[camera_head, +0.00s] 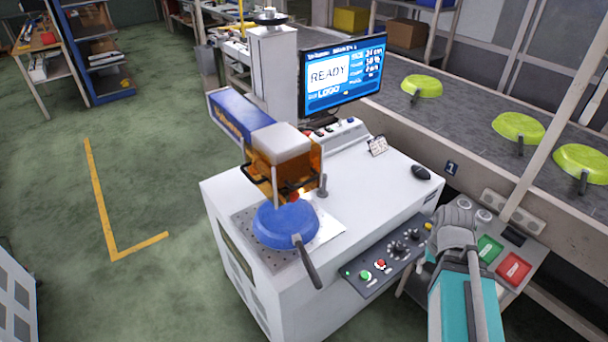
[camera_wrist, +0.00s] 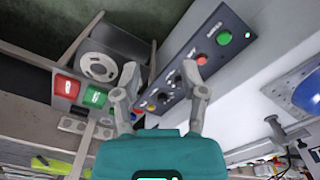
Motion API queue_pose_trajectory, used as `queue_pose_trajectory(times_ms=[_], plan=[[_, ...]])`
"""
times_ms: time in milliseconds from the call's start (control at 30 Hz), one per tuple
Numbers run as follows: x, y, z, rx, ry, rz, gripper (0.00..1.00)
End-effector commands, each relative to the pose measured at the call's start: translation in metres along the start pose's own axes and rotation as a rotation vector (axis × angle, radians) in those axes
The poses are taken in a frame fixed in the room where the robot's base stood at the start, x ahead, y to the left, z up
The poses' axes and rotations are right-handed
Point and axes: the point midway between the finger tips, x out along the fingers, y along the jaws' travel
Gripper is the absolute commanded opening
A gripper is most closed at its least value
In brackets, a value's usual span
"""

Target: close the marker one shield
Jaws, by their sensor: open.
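The marker one shield (camera_head: 312,158) is a see-through orange guard around the marking head, above the blue pan. It sits raised, with a gap between its lower edge and the pan. The blue pan (camera_head: 278,226) lies upside down on the machine's plate, its dark handle pointing to the front; part of it also shows at the right edge of the wrist view (camera_wrist: 309,92). My gripper (camera_wrist: 161,80) is open and empty, its two fingers spread over the area by the control panel. It is well apart from the shield, which I cannot make out in the wrist view.
The white machine (camera_head: 370,190) carries a monitor (camera_head: 342,75) reading READY. Its front panel has a green button (camera_head: 366,275) and a red one (camera_head: 381,264). Green and red pads (camera_head: 514,270) stand at the right. Lime pans (camera_head: 519,127) lie on the conveyor behind.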

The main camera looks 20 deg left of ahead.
Motion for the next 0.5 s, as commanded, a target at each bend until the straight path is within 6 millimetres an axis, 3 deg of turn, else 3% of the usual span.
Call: queue_pose_trajectory(times_ms=[33,233,500], plan=[[-0.007,-0.004,-0.003,0.004,0.002,-0.001,0.35],[-0.035,-0.025,-0.016,0.049,0.014,-0.008,0.00],[-0.084,-0.072,-0.038,0.145,0.035,-0.027,0.00]])
